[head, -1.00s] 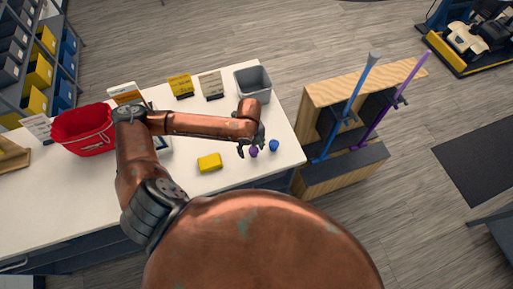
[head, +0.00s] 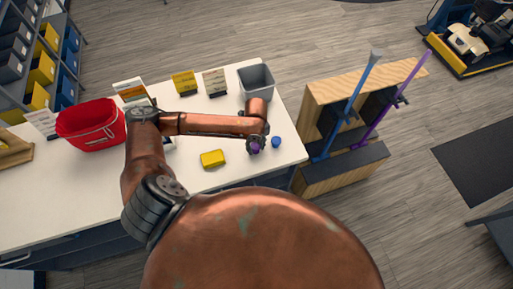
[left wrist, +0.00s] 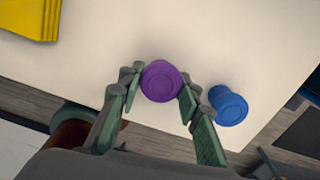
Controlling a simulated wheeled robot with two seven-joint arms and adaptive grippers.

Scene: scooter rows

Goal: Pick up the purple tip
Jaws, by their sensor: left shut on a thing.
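The purple tip (left wrist: 161,81) shows as a round purple piece between the fingers of my left gripper (left wrist: 158,92) in the left wrist view. In the head view the purple tip (head: 255,149) is mostly hidden at the end of my left gripper (head: 256,144), over the front right of the white table. My left gripper is shut on it. I cannot tell whether the tip touches the table. My right gripper is not in view.
A blue tip (head: 276,141) stands close to the right of my left gripper. A yellow sponge-like block (head: 212,159) lies to its left. A grey bin (head: 256,82) and a red bucket (head: 92,126) stand on the white table (head: 60,200). A wooden rack (head: 340,176) with scooters is at right.

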